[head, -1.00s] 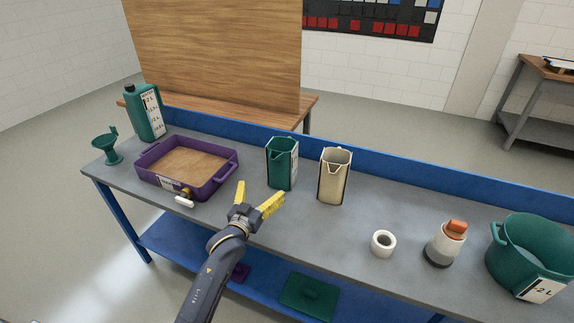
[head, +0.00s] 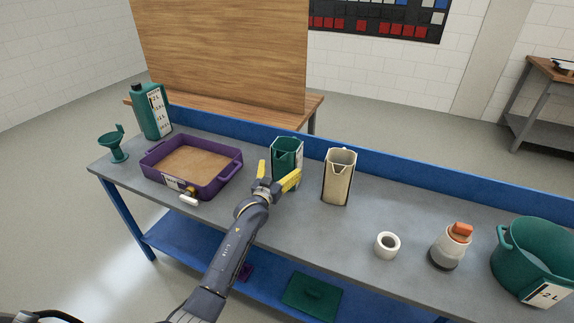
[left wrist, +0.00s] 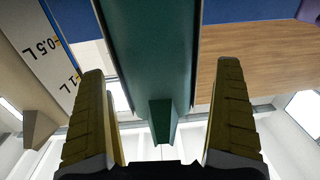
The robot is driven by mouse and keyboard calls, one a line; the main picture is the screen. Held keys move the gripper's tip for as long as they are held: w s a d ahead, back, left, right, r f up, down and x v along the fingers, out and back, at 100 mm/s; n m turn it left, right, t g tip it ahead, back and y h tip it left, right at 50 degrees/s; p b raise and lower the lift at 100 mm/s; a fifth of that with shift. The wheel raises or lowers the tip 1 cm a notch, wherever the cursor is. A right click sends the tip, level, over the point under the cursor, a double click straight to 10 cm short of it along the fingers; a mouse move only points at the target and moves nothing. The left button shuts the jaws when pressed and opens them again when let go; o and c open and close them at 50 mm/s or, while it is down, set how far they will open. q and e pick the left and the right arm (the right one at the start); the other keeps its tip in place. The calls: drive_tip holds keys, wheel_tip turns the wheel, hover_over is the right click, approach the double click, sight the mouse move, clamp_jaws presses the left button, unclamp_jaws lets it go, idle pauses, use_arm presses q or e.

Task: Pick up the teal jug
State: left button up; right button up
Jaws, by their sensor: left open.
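The teal jug (head: 287,150) stands upright on the grey bench, left of the beige jug. My left gripper (head: 279,172) is open at the near side of the teal jug, its yellow fingers overlapping the jug's lower part in the head view. In the left wrist view the teal jug (left wrist: 150,55) fills the middle, with its spout pointing down the picture. The open left gripper (left wrist: 161,85) has one finger on each side of it, with gaps showing. My right gripper is not in view.
The beige jug (head: 339,176) stands close to the right. A purple tray (head: 228,178) lies to the left, with a teal funnel (head: 113,145) and a teal canister (head: 153,112) beyond. A white roll (head: 387,245), an orange-capped bottle (head: 452,245) and a teal tub (head: 535,254) stand farther right.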

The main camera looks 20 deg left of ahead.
use_arm(q)
drive_tip(key=w, duration=0.3)
drive_tip(key=shift+d+r, duration=0.15)
drive_tip(key=shift+d, duration=0.2)
drive_tip(key=shift+w, duration=1)
drive_tip(key=shift+c, duration=0.2)
drive_tip(key=c, duration=1.3)
drive_tip(key=shift+r, duration=0.15)
drive_tip(key=shift+c, duration=0.5)
wheel_tip(320, 180, up, 20)
